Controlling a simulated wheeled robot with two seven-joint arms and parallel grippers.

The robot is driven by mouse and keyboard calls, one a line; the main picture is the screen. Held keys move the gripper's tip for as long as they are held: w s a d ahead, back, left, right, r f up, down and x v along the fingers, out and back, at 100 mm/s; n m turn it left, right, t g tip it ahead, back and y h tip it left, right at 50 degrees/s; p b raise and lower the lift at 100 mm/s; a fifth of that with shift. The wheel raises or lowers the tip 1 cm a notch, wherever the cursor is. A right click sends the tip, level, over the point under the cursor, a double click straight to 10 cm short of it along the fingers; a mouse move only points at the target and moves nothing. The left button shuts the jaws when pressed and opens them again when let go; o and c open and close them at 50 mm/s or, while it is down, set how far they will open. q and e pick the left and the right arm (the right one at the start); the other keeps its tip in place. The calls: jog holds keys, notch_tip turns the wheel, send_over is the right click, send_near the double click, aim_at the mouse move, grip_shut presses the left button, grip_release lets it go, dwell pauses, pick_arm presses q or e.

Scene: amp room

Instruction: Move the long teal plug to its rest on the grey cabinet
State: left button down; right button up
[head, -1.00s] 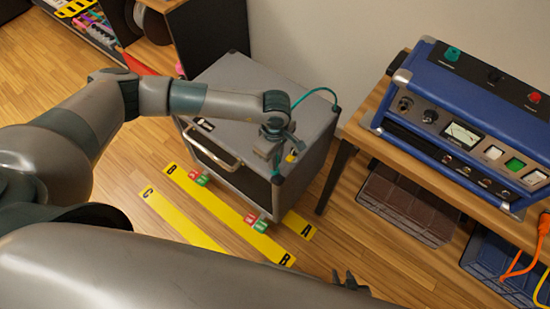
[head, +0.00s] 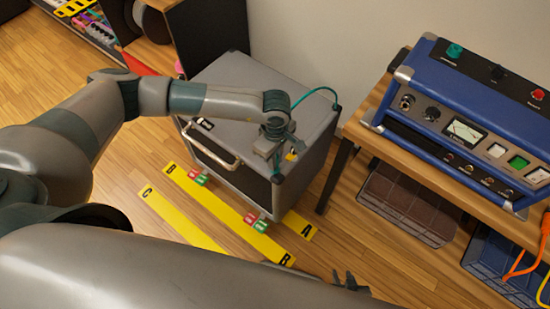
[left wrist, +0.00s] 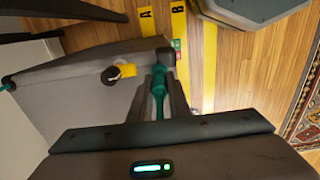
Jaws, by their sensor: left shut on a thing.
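The grey cabinet (head: 238,88) stands on the floor in the head view, with its top also in the left wrist view (left wrist: 75,85). My left gripper (head: 280,160) is over its front right corner, pointing down. In the left wrist view my left gripper (left wrist: 158,90) is shut on the teal plug (left wrist: 159,84), with the plug's ends showing between the fingers. A yellow piece with a black round part (left wrist: 127,70) is on the cabinet top beside the gripper. My right gripper (head: 348,280) shows only partly, low in the head view.
A teal cable (head: 318,91) arcs over the cabinet's back right. A wooden table (head: 375,140) with a blue amplifier (head: 455,110) stands to the right. Yellow lettered strips (head: 240,215) lie on the floor in front. A dark shelf (head: 205,40) is behind on the left.

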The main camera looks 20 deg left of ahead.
pick_arm(q)
jog(key=shift+f+b, duration=0.55)
jog(key=shift+b, duration=0.2)
dwell(1.1)
jog(key=c, duration=1.6)
grip_release()
notch_tip(320, 180, up, 18)
jog(key=shift+f+b, duration=0.25)
jog(key=shift+b, duration=0.6)
